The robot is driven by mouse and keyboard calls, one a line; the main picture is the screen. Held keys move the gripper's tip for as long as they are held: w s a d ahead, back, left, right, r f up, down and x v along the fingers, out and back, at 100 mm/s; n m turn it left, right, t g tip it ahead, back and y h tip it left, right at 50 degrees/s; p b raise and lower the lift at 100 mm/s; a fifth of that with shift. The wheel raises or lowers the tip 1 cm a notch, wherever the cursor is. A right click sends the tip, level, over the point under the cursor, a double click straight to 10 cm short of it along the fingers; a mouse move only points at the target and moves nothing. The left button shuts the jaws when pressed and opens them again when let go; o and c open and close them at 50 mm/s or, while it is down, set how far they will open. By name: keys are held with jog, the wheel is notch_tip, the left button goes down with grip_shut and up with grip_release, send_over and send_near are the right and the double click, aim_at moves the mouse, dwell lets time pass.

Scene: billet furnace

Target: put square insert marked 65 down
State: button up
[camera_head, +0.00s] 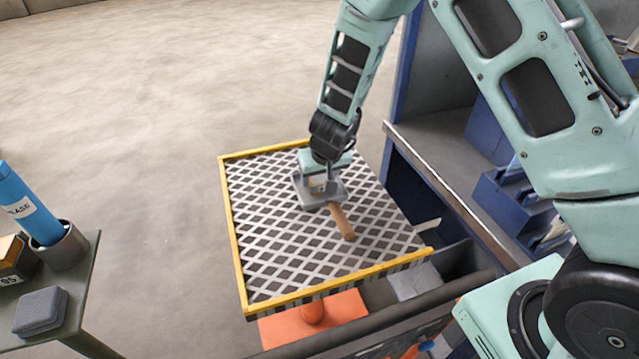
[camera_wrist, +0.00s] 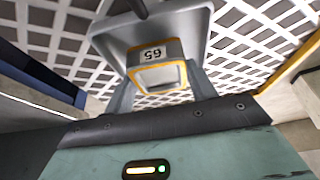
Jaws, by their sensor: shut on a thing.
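The square insert marked 65 (camera_wrist: 157,54) is a grey block with an orange-yellow edge. Its label reads upside down in the wrist view. My gripper (camera_head: 320,179) is shut on the insert, low over a grey square tray (camera_head: 308,201). In the wrist view, the tray (camera_wrist: 110,42) shows behind and around the insert. The tray lies on a dark platform with a pale lattice pattern (camera_head: 275,245). I cannot tell whether the insert touches the tray; its underside is hidden.
Yellow edging (camera_head: 236,240) borders the platform. A side table (camera_head: 75,300) at the left holds a blue bottle (camera_head: 28,204) and a dark grey block (camera_head: 41,311). A blue workbench (camera_head: 450,185) stands right.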

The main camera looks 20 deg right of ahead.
jog(key=shift+w+f, duration=0.1)
jog(key=shift+f, duration=0.4)
jog(key=o, duration=1.6)
jog(key=shift+f, duration=0.1)
jog(key=shift+o, duration=0.2)
